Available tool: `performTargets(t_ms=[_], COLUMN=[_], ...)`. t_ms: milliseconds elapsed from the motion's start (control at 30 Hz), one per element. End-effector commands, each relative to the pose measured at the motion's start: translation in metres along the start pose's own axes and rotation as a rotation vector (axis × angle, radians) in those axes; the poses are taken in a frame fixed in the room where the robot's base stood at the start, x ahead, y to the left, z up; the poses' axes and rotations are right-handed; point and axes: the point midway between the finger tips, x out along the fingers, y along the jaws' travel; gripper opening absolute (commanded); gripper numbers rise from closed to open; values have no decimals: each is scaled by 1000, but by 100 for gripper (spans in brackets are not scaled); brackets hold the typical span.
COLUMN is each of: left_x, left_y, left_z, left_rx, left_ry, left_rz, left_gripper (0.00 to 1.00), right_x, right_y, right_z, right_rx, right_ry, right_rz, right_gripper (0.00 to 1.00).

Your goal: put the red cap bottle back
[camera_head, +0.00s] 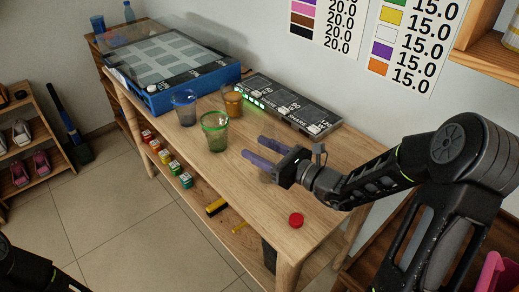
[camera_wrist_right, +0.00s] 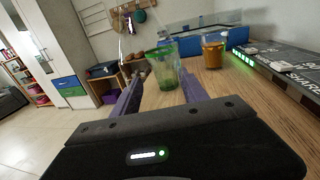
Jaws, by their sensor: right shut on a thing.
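A small red-capped bottle (camera_head: 147,136) stands at the far end of a row on the shelf below. My right gripper (camera_head: 254,151) is over the table, its purple fingers pointing toward the green-rimmed cup (camera_head: 214,132). In the right wrist view the fingers (camera_wrist_right: 160,92) stand apart, with the green-rimmed cup (camera_wrist_right: 164,66) beyond their tips. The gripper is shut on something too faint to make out. My left gripper is outside both views.
A blue-rimmed cup (camera_head: 185,107) and a cup of brown liquid (camera_head: 232,101) stand farther back. A dark panel (camera_head: 290,103) lies along the wall, a blue-framed box (camera_head: 170,70) at the far end. Several coloured-cap bottles (camera_head: 174,168) line the lower shelf. The table near the red cap is clear.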

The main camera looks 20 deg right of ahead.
Motion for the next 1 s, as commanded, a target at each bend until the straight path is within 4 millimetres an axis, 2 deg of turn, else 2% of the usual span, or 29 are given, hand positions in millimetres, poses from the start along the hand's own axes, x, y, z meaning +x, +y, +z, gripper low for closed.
performTargets(t_ms=[167,200,433,467,800,1000], left_x=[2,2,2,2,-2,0], left_y=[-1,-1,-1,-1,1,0], left_z=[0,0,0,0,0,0], left_rx=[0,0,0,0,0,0], left_ry=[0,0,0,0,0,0], left_rz=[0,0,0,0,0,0], left_gripper=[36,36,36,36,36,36], right_x=[0,0,0,0,0,-23], right_y=[0,0,0,0,0,-1], right_z=[-2,-3,-2,-2,2,0], right_rx=[-1,0,0,0,0,-1], right_ry=[-2,0,0,0,0,2], right_rz=[1,0,0,0,0,-3], right_gripper=[0,52,71,73,73,73])
